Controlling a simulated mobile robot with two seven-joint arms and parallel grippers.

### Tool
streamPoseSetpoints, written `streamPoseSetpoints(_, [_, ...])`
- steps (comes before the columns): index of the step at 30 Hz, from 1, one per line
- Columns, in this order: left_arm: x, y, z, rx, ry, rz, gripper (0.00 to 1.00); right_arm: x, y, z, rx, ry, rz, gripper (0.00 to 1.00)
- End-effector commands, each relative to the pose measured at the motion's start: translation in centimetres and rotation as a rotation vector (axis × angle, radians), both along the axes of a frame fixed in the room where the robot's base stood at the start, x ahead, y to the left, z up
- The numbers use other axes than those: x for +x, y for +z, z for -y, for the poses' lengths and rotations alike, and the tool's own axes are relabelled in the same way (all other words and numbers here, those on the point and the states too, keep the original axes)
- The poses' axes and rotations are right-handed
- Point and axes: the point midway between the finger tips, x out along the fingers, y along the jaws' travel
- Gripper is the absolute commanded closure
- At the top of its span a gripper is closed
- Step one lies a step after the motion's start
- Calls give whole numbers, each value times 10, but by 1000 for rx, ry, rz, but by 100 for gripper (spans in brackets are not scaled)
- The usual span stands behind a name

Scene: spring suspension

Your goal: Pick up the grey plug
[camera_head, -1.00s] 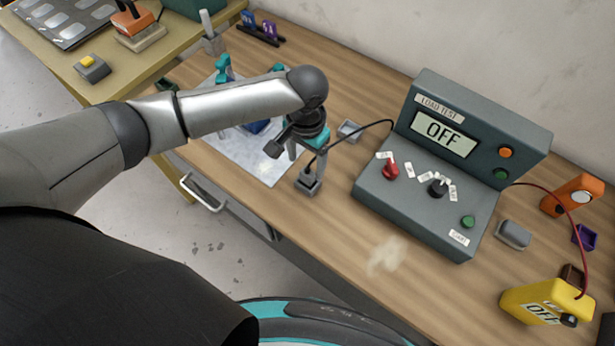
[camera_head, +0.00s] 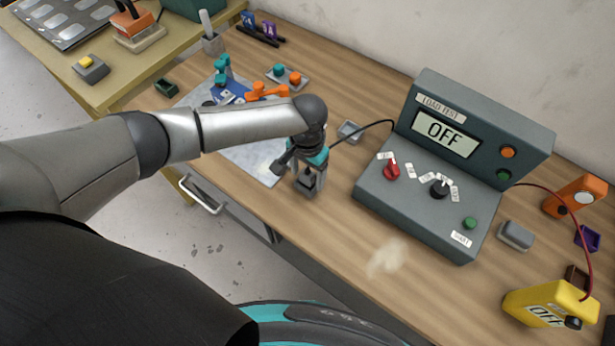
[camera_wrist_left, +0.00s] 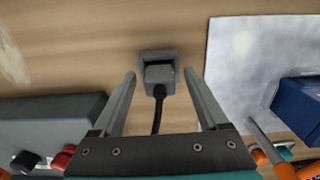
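The grey plug (camera_wrist_left: 159,76), with a black cable, sits in a small grey holder (camera_wrist_left: 157,55) on the wooden bench. In the head view the plug (camera_head: 305,183) shows partly between my fingers, near the bench's front edge. My left gripper (camera_wrist_left: 160,74) is open and points down, with one finger on each side of the plug. Gaps show between both fingers and the plug. In the head view the left gripper (camera_head: 309,190) stands right over the holder. My right gripper is not in view.
The grey load test box (camera_head: 430,215), its display reading OFF, stands right of the gripper; the black cable runs to it. A pale sheet (camera_head: 250,163) and a blue block (camera_wrist_left: 300,105) lie on the other side. A yellow meter (camera_head: 545,303) is far right.

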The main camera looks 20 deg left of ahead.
Motion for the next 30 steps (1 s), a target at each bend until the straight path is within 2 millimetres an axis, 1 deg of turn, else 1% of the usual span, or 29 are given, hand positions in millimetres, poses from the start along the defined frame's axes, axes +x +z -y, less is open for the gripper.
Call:
streamPoseSetpoints(1, [0,0,0,0,0,0,30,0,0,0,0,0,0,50])
streamPoseSetpoints(2, [0,0,0,0,0,0,34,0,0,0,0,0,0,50])
streamPoseSetpoints(19, [0,0,0,0,0,0,98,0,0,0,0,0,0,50])
streamPoseSetpoints(20, [0,0,0,0,0,0,100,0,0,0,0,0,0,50])
streamPoseSetpoints(30, [0,1,0,0,0,0,100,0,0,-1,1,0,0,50])
